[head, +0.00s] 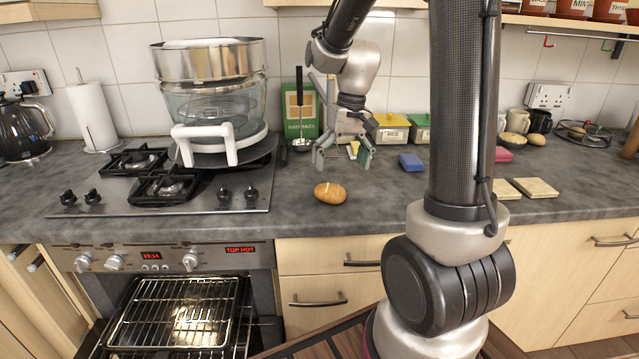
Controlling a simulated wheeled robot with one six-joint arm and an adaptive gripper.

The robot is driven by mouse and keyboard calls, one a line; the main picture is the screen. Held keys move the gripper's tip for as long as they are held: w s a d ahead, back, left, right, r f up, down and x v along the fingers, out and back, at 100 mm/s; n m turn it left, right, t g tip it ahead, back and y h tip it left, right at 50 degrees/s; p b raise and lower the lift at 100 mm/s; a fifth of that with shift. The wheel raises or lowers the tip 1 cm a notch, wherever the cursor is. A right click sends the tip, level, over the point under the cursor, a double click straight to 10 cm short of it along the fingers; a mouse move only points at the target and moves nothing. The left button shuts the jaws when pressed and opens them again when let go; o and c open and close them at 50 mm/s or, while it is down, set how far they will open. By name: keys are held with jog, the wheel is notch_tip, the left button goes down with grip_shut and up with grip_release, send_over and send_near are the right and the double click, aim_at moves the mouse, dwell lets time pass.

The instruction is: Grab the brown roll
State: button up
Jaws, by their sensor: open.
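The brown roll (330,193) lies on the dark grey worktop near its front edge, right of the hob. It is oval with a pale patch on top. My gripper (341,162) hangs pointing down above and behind the roll in the head view. Its fingers are apart, with nothing held between them, and it does not touch the roll.
A steamer-like appliance (210,100) stands on the hob at left. Behind my gripper are a green box (301,110) and lidded tins (391,130). A blue sponge (411,162) lies to the right. Worktop around the roll is clear.

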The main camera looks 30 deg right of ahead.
aim_at(331, 186)
jog(key=shift+w+a, duration=0.1)
jog(key=shift+w, duration=0.3)
jog(key=f, duration=0.2)
jog(key=a+f, duration=0.1)
jog(key=f, duration=0.2)
jog(key=a+f, duration=0.1)
jog(key=f, duration=0.1)
jog(key=shift+w+f, duration=0.15)
jog(key=shift+f, duration=0.1)
jog(key=c, duration=1.1)
